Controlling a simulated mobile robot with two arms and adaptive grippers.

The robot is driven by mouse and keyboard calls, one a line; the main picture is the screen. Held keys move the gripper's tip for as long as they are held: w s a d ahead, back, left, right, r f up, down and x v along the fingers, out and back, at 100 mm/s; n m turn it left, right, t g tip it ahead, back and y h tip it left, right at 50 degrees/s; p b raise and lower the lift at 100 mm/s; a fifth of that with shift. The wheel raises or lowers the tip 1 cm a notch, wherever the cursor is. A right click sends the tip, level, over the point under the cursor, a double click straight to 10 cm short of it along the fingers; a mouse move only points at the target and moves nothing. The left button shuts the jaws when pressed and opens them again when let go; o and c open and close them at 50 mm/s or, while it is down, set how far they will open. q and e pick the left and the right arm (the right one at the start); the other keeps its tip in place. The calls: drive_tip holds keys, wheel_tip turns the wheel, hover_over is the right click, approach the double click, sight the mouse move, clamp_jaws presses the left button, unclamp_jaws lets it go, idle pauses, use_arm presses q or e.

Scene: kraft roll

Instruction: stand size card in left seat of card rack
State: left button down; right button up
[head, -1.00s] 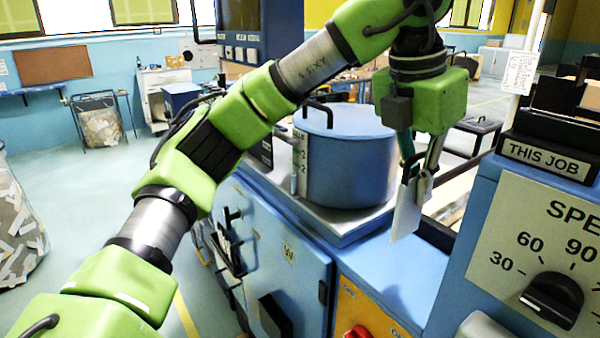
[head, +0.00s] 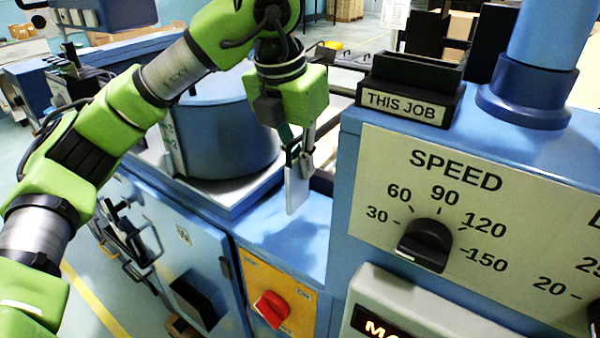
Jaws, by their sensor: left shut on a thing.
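My left gripper (head: 301,148) points down and is shut on the size card (head: 297,188), a plain pale card that hangs upright below the fingers, slightly tilted. The card is in the air in front of the blue cabinet top, to the right of the drum. A black card rack (head: 408,88) with a "THIS JOB" label stands on the blue control panel, right of and higher in the picture than the card. A slot shows at its top; how its seats divide is hard to tell. My right gripper is not in view.
A blue drum (head: 220,135) stands left of my gripper. The control panel (head: 350,165) with a speed dial (head: 425,243) rises at right. A blue post (head: 540,60) and black blocks stand beside and behind the rack. A red switch (head: 271,308) is below.

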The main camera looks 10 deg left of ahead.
sight(306, 199)
use_arm(q)
drive_tip(key=shift+s+f+p, duration=0.2)
drive_tip(key=shift+f+p, duration=0.25)
drive_tip(key=shift+f, duration=1.1)
drive_tip(key=shift+w, duration=0.15)
drive_tip(key=shift+f+b, duration=0.25)
drive_tip(key=shift+b, duration=0.05)
drive_tip(key=c, duration=2.2)
unclamp_jaws()
drive_tip(key=shift+d+r, duration=0.1)
drive_tip(key=shift+c, duration=0.2)
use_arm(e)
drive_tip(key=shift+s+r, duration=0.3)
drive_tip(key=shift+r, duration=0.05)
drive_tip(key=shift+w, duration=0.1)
